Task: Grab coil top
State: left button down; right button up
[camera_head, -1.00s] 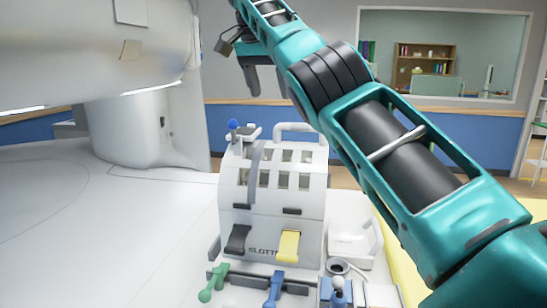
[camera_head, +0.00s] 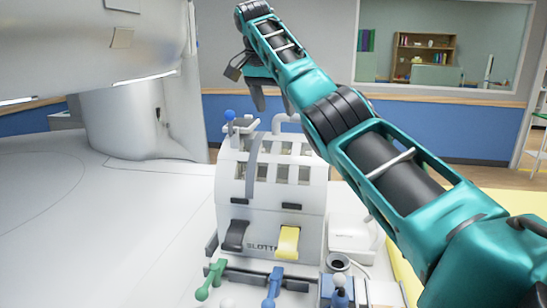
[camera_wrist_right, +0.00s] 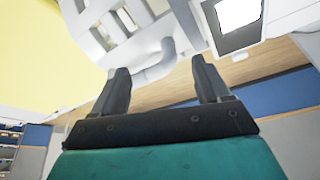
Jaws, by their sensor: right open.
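The white coil top (camera_head: 272,172) has a curved front with rows of square openings and stands upright on the scanner table. It also shows in the right wrist view (camera_wrist_right: 120,32), with a rounded handle (camera_wrist_right: 158,62) beyond my fingertips. In the head view that handle (camera_head: 284,121) is partly hidden by my right arm. My right gripper (camera_head: 257,100) is above and behind the coil top, apart from it. In the right wrist view its two dark fingers (camera_wrist_right: 162,75) are spread with nothing between them. My left gripper is out of view.
The scanner (camera_head: 90,40) overhangs the left. A yellow surface (camera_head: 405,270) lies at the right. Black (camera_head: 236,235) and yellow (camera_head: 288,243) latches are on the coil's lower front. Green (camera_head: 208,280) and blue (camera_head: 272,288) handles stand before it. The white table (camera_head: 130,225) is clear at left.

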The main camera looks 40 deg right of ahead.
aim_at(279, 126)
jog(key=shift+x, duration=2.7)
jog(key=shift+w, duration=0.1)
jog(key=shift+c, duration=0.2)
jog(key=shift+a, duration=0.1)
jog(key=c, duration=1.4)
grip_shut()
jog(key=shift+f, duration=0.1)
